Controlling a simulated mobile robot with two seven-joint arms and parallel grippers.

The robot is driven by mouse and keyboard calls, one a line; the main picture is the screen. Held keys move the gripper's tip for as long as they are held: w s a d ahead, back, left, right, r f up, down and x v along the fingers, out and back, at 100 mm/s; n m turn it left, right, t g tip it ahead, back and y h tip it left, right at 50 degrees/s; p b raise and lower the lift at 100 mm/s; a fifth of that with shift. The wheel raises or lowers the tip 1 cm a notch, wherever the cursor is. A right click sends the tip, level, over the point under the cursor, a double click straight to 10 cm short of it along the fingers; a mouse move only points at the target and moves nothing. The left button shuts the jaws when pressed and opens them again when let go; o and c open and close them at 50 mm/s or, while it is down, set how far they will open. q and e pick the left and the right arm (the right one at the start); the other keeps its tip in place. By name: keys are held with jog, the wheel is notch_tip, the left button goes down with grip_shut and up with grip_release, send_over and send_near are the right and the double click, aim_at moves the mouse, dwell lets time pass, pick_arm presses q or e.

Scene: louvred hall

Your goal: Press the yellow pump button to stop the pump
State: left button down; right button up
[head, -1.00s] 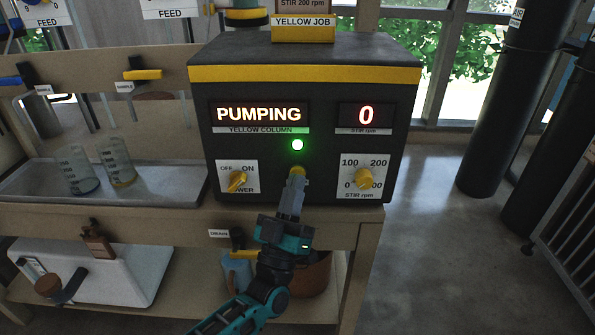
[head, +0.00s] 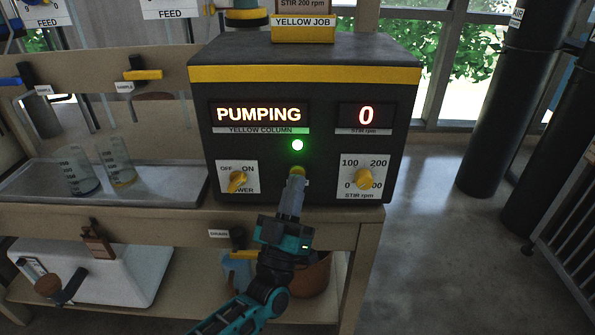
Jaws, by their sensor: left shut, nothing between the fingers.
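The dark control box (head: 312,75) with a yellow stripe stands on the wooden bench. Its left display (head: 259,114) reads PUMPING, and the green lamp (head: 297,145) is lit. The yellow pump button (head: 298,169) sits just below the lamp and is mostly hidden behind my fingertips. My left gripper (head: 296,181) is shut and empty, its tips pointing up at the button. They look at or very near it; I cannot tell whether they touch. My right gripper is not in view.
A yellow power knob (head: 237,181) is left of the button and a yellow stir knob (head: 363,178) is right. The stir display (head: 366,116) reads 0. Two beakers (head: 117,163) stand on a tray (head: 165,184) at left. Open floor lies at right.

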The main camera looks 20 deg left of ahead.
pick_arm(q)
jog(key=shift+w, duration=0.1)
dwell(0.5)
jog(key=shift+w+a, duration=0.15)
jog(key=shift+w, duration=0.2)
jog(key=shift+r, duration=0.1)
jog(key=shift+s, duration=0.35)
jog(key=s+d+p, duration=0.2)
jog(key=s, duration=0.4)
jog(key=shift+p, duration=0.35)
